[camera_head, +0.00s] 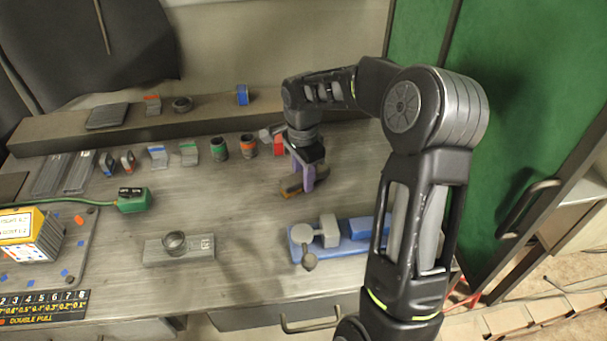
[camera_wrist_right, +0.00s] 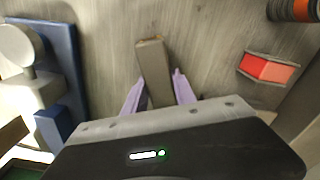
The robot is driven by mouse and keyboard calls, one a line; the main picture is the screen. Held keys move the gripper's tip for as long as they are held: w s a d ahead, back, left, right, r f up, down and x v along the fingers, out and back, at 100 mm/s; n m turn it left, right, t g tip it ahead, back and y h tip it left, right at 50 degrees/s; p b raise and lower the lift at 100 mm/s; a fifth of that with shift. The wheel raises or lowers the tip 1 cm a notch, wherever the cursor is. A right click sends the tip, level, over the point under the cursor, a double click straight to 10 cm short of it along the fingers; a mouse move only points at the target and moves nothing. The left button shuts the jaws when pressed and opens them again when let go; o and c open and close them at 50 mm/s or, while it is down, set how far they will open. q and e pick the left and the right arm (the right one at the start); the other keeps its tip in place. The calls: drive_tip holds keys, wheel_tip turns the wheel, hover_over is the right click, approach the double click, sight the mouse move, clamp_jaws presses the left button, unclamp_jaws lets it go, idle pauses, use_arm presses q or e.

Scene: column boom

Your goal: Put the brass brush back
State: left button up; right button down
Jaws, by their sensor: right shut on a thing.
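My right gripper (camera_head: 303,178), with purple fingers, points down over the middle of the bench. It is shut on the brass brush (camera_head: 290,187), a brown bar-like thing low over or on the bench top; I cannot tell whether it touches. In the right wrist view the brush (camera_wrist_right: 153,65) shows as a narrow brown-grey block between the two purple fingers, with its near end hidden by the gripper body. My left gripper is not in view.
A blue tray (camera_head: 345,247) with grey parts lies in front, partly behind my arm. A grey block with a ring (camera_head: 180,248) lies front left. Bare bench lies between.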

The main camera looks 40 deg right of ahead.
drive_tip(key=shift+f, duration=0.1)
drive_tip(key=c, duration=1)
unclamp_jaws()
wheel_tip(320, 180, up, 12)
drive_tip(key=shift+a+r+b, duration=0.1)
drive_tip(key=shift+r+b, duration=0.1)
drive_tip(key=shift+b, duration=0.25)
drive_tip(key=shift+r, duration=0.1)
